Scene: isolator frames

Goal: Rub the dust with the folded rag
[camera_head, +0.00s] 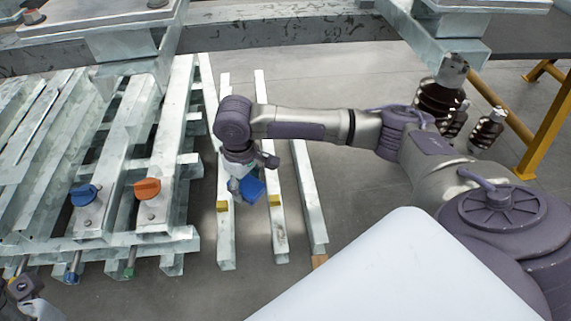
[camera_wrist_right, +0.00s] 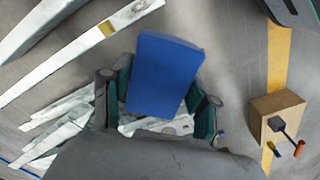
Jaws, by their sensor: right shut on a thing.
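A blue folded rag (camera_head: 251,189) is held in my right gripper (camera_head: 243,184), above the pale metal beams in the middle of the head view. In the right wrist view the rag (camera_wrist_right: 163,75) stands out between the two fingers of the gripper (camera_wrist_right: 158,100), which are shut on it. A small brownish patch (camera_head: 281,238) marks the middle beam, below and right of the rag; I cannot tell whether it is the dust. The rag appears apart from that patch. Part of my left gripper (camera_head: 20,288) shows at the lower left edge; its jaws are unclear.
Metal frames (camera_head: 180,120) with a blue knob (camera_head: 84,194) and an orange knob (camera_head: 147,189) stand at left. Brown insulators (camera_head: 487,130) and a yellow rail (camera_head: 552,115) are at right. The wrist view shows a wooden box (camera_wrist_right: 262,104) with tools on it.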

